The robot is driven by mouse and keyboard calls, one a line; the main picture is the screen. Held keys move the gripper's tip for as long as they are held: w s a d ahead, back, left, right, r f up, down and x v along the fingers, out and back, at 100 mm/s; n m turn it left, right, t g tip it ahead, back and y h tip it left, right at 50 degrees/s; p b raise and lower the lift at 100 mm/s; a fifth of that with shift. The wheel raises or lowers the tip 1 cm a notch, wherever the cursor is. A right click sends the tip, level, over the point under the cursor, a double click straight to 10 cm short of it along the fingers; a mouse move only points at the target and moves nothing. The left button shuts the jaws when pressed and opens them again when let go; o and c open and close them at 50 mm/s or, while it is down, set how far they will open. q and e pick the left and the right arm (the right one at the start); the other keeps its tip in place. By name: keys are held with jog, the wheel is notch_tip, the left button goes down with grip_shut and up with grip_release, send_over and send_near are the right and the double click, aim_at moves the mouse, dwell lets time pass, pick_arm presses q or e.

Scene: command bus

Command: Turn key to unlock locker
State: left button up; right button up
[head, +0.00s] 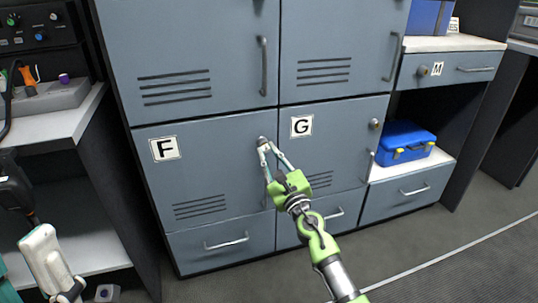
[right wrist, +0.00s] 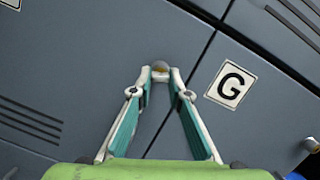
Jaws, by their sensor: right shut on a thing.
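Locker F, a grey-blue door (head: 205,185), has an F label and a round lock near its upper right corner. My right gripper (head: 264,144) reaches up to that lock, its two fingers closing in on it. In the right wrist view the fingertips (right wrist: 160,74) meet on a small brass-coloured piece (right wrist: 160,68), which seems to be the key in the lock. The fingertips cover most of it, so its turn angle is hidden. The door sits closed. A white and teal part of my left gripper (head: 46,262) shows at the lower left; its opening cannot be judged.
Locker G (head: 335,150) with its own round lock (head: 375,124) is beside F. Drawers (head: 225,238) run below. A blue case (head: 405,142) sits on the right shelf. A desk edge (head: 75,125) stands at left; the floor in front right is clear.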

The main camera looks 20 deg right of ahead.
jog(key=shift+m, duration=0.5)
